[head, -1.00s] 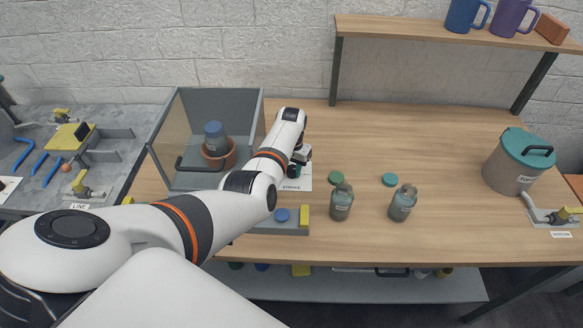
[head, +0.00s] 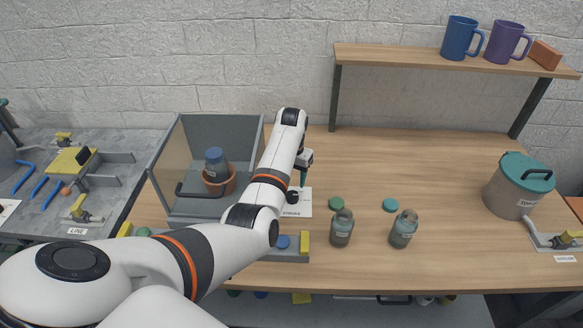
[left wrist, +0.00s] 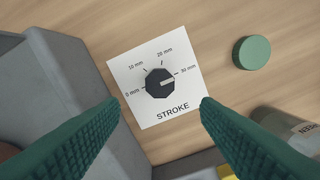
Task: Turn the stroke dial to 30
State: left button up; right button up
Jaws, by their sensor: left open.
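The stroke dial is a black knob (left wrist: 160,82) on a white plate (left wrist: 138,65) marked 0 mm, 10 mm, 20 mm and 30 mm, with the word STROKE below. Its white pointer line points right, at or close to the 30 mm mark. In the head view the knob (head: 292,196) and plate (head: 306,204) lie on the wooden table. My left gripper (head: 303,178) is above the dial and open, with nothing between its fingers. Its green fingers stand apart on either side of the dial in the left wrist view (left wrist: 160,101). My right gripper is not in view.
A grey open box (head: 197,220) with a blue-capped bottle (head: 215,160) stands left of the dial. Two bottles (head: 342,230) (head: 404,230) and two green caps (head: 336,203) (head: 390,205) are to its right.

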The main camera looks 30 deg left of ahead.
pick_arm(q)
jog(key=shift+r+b, duration=0.3)
jog(key=shift+r, duration=1.7)
